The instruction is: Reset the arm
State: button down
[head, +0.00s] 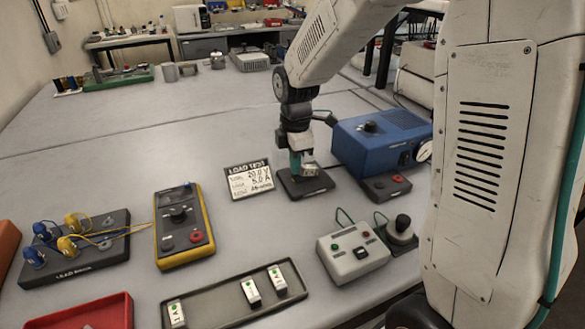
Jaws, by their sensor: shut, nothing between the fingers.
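My arm reaches in from the upper right and hangs down over the middle of the bench. My gripper (303,170) is at its lower end, low over a small dark pad (306,186). Its fingers look closed, and I see nothing held in them. A pale patch shows beside the teal part at the fingertips; I cannot tell whether it is a finger or something on the pad. I cannot tell whether the fingertips touch the pad. The LOAD TEST card (249,180) lies just left of the pad.
A blue box with a gauge (381,138) and a red-buttoned box (386,187) stand close right. In front are a grey control box (353,253), joystick (400,231) and tray (215,304) with small white blocks. A yellow meter (182,228) is left. The bench behind is mostly clear.

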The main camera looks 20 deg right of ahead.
notch_tip(320, 180, up, 9)
jog(key=s+r+m, duration=0.2)
jog(key=s+m, duration=0.6)
jog(key=s, duration=0.6)
jog(key=s+d+r+m+t, duration=0.1)
jog(key=s+r+m, duration=0.1)
jog(key=s+m, duration=0.7)
jog(key=s, duration=0.5)
jog(key=shift+w+d, duration=0.1)
